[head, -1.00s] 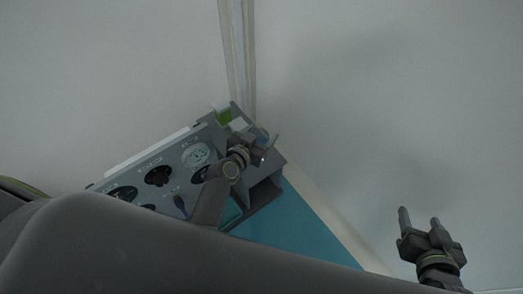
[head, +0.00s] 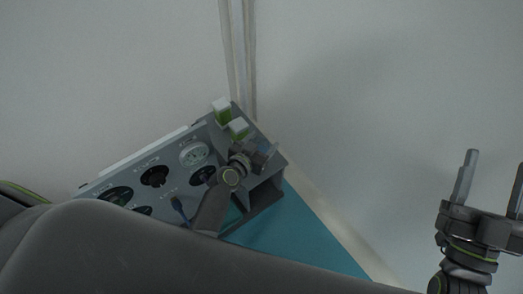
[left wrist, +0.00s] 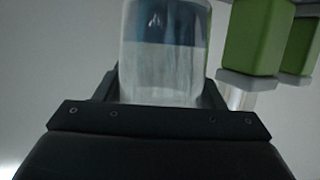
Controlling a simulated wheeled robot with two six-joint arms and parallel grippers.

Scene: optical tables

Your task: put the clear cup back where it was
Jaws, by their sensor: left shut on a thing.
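The clear cup (left wrist: 165,55) stands between the fingers of my left gripper in the left wrist view, with a blue band in its upper part. My left gripper (head: 267,155) is shut on it, above the end of a grey panelled unit (head: 262,195). In the head view the cup is mostly hidden by the gripper and hard to make out. My right gripper (head: 491,185) is at the right edge of the head view, open and empty, far from the cup.
Two green containers with white ends (head: 222,112) (head: 238,129) stand close beside my left gripper. They also show in the left wrist view (left wrist: 254,40). The unit's face has several round dials and sockets (head: 154,176). A teal surface (head: 290,235) lies below it.

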